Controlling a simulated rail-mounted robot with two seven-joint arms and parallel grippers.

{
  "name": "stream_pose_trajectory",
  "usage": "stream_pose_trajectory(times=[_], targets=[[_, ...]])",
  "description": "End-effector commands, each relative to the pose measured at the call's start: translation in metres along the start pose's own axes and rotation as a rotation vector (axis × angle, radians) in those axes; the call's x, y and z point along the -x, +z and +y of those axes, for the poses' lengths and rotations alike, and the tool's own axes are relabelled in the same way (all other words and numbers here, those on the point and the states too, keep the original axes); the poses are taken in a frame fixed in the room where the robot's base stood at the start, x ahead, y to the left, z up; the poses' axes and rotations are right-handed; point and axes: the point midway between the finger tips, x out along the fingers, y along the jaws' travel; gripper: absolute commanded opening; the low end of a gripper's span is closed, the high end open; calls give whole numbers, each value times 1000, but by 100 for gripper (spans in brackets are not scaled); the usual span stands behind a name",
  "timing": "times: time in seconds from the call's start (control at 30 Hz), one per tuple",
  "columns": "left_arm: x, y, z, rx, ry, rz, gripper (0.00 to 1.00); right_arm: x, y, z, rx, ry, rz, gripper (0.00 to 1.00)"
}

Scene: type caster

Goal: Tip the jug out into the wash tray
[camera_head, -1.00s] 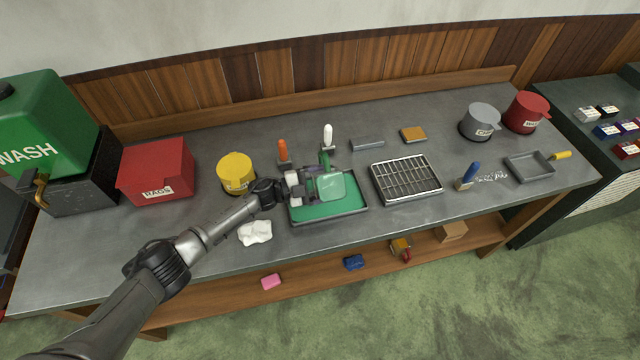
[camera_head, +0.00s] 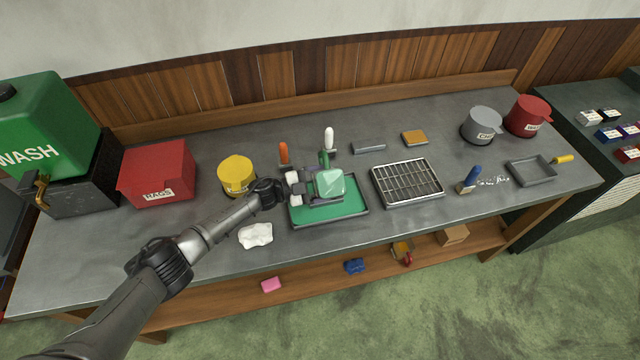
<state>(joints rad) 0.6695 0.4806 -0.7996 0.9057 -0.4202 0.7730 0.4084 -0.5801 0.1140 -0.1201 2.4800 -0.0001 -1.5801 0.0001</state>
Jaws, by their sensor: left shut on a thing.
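The jug (camera_head: 329,184) is a green, partly see-through vessel over the wash tray. My left gripper (camera_head: 312,188) reaches in from the left and is shut on the jug, holding it tilted above the tray. The wash tray (camera_head: 328,221) is a dark-rimmed tray with a flat green surface inside. The gripper's fingers and part of the jug overlap, so the exact grip is hard to see. My right gripper is not in view.
A wire rack tray (camera_head: 407,203) stands right of the wash tray. A yellow pot (camera_head: 236,173), a red rags box (camera_head: 157,173) and a white cloth (camera_head: 256,235) lie to the left. Orange-handled (camera_head: 283,151) and white-handled (camera_head: 329,138) tools stand behind.

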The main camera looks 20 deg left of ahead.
Motion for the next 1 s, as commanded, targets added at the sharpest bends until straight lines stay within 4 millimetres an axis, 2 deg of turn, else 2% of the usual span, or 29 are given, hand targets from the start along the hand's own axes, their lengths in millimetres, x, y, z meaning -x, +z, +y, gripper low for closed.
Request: stream_pose_trajectory(times=[1.0], targets=[[6, 16, 4, 149, 4, -14, 46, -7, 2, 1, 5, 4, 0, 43]])
